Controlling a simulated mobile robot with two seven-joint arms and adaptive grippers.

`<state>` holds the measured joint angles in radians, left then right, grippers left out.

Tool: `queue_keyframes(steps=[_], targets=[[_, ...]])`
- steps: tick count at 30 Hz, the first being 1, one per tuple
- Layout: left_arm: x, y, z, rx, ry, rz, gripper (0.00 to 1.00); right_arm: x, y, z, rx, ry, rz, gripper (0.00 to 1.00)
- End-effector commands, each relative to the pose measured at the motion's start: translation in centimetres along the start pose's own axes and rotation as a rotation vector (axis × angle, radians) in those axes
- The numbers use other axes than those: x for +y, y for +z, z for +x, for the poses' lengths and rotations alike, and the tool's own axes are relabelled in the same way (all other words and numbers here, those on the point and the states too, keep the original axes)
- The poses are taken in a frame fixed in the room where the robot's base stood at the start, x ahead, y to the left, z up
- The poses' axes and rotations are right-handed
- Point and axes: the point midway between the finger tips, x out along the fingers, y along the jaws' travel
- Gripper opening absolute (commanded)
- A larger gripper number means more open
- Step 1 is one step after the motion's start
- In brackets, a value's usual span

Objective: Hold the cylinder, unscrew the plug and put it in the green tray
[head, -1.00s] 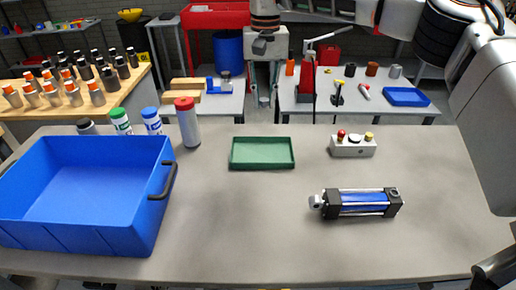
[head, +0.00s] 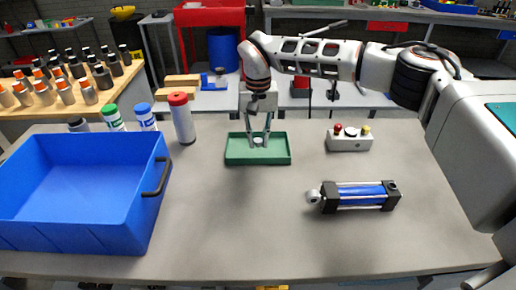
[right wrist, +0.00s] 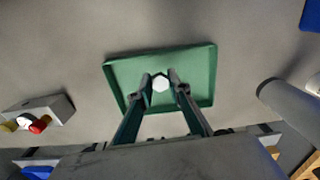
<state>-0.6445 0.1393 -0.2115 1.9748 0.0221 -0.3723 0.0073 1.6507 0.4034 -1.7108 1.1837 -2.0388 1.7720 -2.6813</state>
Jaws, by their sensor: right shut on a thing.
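The blue and black cylinder (head: 361,196) lies on its side on the grey table, its grey rod eye to the left; no gripper touches it. The green tray (head: 238,158) lies behind it, to the left. My right gripper (head: 258,141) points down over the tray, its fingers shut on the small pale plug (head: 258,141). I cannot tell whether the plug touches the tray floor. My left gripper is not in view.
A large blue bin (head: 150,215) stands at the left of the table. A red-capped bottle (head: 183,120) stands between bin and tray. A control box (head: 349,141) with buttons stands to the right of the tray. The table's front middle is clear.

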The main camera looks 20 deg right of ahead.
Motion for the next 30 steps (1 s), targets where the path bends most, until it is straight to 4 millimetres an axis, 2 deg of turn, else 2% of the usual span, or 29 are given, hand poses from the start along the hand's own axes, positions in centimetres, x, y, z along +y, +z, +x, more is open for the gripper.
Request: queue_keyframes(steps=[8,20,21,23,30], targets=[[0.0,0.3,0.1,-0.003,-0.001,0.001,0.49,0.0,0.1,3.8,-0.003,0.001,0.001,0.00],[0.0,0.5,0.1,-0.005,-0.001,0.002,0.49,0.0,0.0,4.2,0.000,0.000,0.000,0.00],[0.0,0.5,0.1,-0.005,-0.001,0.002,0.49,0.0,0.0,4.2,0.000,0.000,0.000,0.23],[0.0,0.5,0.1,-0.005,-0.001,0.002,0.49,0.0,0.0,4.2,0.000,0.000,0.000,0.35],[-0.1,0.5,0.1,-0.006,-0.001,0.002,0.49,0.0,0.0,4.2,-0.001,0.000,0.000,0.35]])
